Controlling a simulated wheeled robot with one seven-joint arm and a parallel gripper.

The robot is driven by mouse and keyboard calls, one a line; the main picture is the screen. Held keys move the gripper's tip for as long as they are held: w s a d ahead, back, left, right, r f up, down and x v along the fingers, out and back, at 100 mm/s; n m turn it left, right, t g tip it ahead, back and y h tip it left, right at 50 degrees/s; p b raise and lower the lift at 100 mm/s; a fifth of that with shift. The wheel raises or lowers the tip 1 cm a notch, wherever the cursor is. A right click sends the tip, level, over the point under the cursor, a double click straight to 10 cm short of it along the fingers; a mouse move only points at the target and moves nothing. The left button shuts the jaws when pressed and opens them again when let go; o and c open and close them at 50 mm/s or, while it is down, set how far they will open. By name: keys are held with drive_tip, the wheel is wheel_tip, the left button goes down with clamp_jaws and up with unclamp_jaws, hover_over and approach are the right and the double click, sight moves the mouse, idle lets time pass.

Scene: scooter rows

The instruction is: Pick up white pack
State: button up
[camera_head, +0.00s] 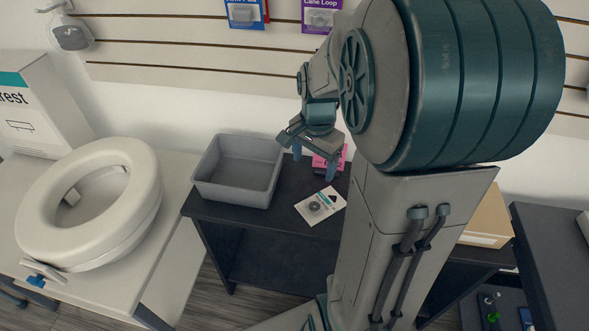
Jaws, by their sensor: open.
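A flat white pack (320,206) with a dark round picture on it lies on the dark table, near its front edge. My gripper (314,165) is open above the table, behind and above the white pack in the picture. Its blue fingertips point down. A pink and black pack (322,167) shows right behind the fingers, and the fingers hide part of it. I cannot tell whether the gripper touches the pink pack.
A grey bin (238,170), empty, stands on the dark table (283,222) left of the packs. A white raised toilet seat (30,205) sits on a white table at the left. A cardboard box (488,218) is at the right, behind my arm. Packs hang on the slatted wall.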

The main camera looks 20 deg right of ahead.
drive_tip(key=w+d+f+m, duration=0.2)
drive_tip(key=d+f+m, duration=0.1)
drive_tip(key=f, duration=0.1)
drive_tip(key=b, duration=0.1)
hover_over(317, 201)
drive_tip(key=shift+g, duration=0.3)
wheel_tip(317, 201, down, 8)
drive_tip(key=shift+d+r, duration=0.1)
drive_tip(key=shift+d, duration=0.05)
drive_tip(key=shift+s+f, duration=0.1)
drive_tip(key=shift+f, duration=2.85)
drive_tip(key=shift+c, duration=0.3)
drive_tip(key=c, duration=1)
